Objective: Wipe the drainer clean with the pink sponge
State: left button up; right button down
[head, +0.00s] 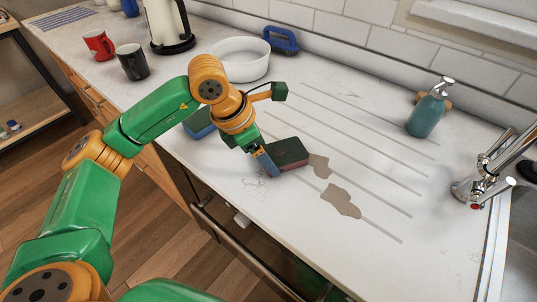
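My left gripper (262,160) reaches down over the drainer (345,120), a white ridged surface with long grey grooves. Its fingers are shut on a sponge (291,153) with a dark green top and a dull pinkish side. The sponge is low over the drainer's near left part; whether it touches the surface is hard to tell. A brown stain (320,165) lies just right of the sponge. A larger brown stain (341,201) lies further toward the front right. The far finger is hidden behind the near one and the sponge. My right gripper is out of view.
A blue item (199,123) is partly behind my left arm. A white bowl (240,60), a blue object (283,40), a kettle (168,27) and mugs (132,62) stand behind. A teal bottle (427,115) and a tap (488,175) are at right.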

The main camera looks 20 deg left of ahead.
aim_at(292, 153)
pick_arm(q)
jog(key=shift+w+a, duration=0.2)
jog(key=shift+a, duration=0.35)
jog(key=shift+w+a, duration=0.15)
jog(key=shift+a, duration=0.4)
jog(key=shift+w+d, duration=0.3)
jog(key=shift+d, duration=0.85)
jog(key=shift+w+d, duration=0.3)
jog(key=shift+d, duration=0.9)
jog(key=shift+w+d, duration=0.3)
jog(key=shift+d, duration=0.85)
jog(key=shift+f, duration=0.1)
jog(key=shift+s+d+b, duration=0.1)
jog(key=shift+s+d, duration=0.25)
jog(key=shift+d, duration=0.6)
jog(key=shift+s+d+b, duration=0.1)
jog(key=shift+s+d, duration=0.25)
jog(key=shift+d, duration=0.6)
jog(key=shift+s+d+b, duration=0.1)
jog(key=shift+s+d, duration=0.25)
jog(key=shift+d, duration=0.6)
